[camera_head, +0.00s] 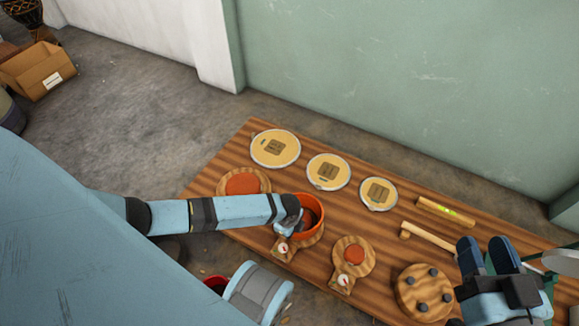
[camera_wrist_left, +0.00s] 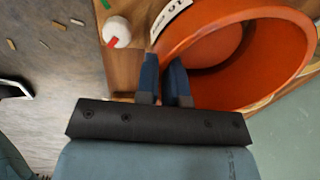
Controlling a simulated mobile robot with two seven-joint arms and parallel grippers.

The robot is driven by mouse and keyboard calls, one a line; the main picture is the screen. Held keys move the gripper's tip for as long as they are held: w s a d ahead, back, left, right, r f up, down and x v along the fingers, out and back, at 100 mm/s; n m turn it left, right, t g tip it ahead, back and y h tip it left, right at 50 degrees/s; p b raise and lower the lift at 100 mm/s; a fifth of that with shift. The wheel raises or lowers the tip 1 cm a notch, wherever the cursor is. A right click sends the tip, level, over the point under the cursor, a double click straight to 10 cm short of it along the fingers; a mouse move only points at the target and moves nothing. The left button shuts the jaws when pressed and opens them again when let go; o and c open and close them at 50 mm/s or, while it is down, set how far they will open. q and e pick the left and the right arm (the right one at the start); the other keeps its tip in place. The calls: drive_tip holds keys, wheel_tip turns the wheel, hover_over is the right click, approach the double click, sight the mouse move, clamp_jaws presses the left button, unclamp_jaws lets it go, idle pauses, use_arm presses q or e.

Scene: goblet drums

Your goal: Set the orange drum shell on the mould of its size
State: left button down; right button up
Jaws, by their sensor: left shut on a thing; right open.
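The orange drum shell (camera_head: 318,222) is over the middle round wooden mould (camera_head: 301,243); I cannot tell if it rests on it. My left gripper (camera_head: 297,215) is shut on the shell's near-left rim. In the left wrist view its fingers (camera_wrist_left: 165,82) grip the orange wall (camera_wrist_left: 275,92), beside a white number label (camera_wrist_left: 172,15). A larger mould (camera_head: 226,190) with a red-orange top is to the left, and a smaller mould (camera_head: 368,264) to the right. My right gripper (camera_head: 487,252) is open and empty at the table's right side.
Three round pale skins (camera_head: 288,137) lie along the table's back. A mallet (camera_head: 428,236), a yellow level (camera_head: 445,210) and a round pegged wooden block (camera_head: 420,282) are on the right. A cardboard box (camera_head: 28,76) is on the floor, far left. Walls stand behind the table.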

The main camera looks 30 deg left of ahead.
use_arm(q)
drive_tip(key=shift+f, duration=0.15)
use_arm(e)
drive_tip(key=shift+r, duration=0.15)
use_arm(q)
drive_tip(key=c, duration=1.2)
unclamp_jaws()
drive_tip(key=shift+o, duration=0.2)
wheel_tip(320, 180, up, 5)
drive_tip(key=p, duration=0.3)
drive_tip(key=shift+s+f, duration=0.1)
wheel_tip(320, 180, up, 9)
drive_tip(key=p, duration=0.4)
drive_tip(key=shift+s, duration=0.4)
use_arm(e)
wheel_tip(320, 180, up, 6)
drive_tip(key=s+m+t, duration=0.1)
drive_tip(key=m+t, duration=0.1)
drive_tip(key=shift+s+a+m, duration=0.2)
drive_tip(key=shift+s+m, duration=0.1)
drive_tip(key=shift+s, duration=0.05)
use_arm(q)
drive_tip(key=shift+s, duration=0.1)
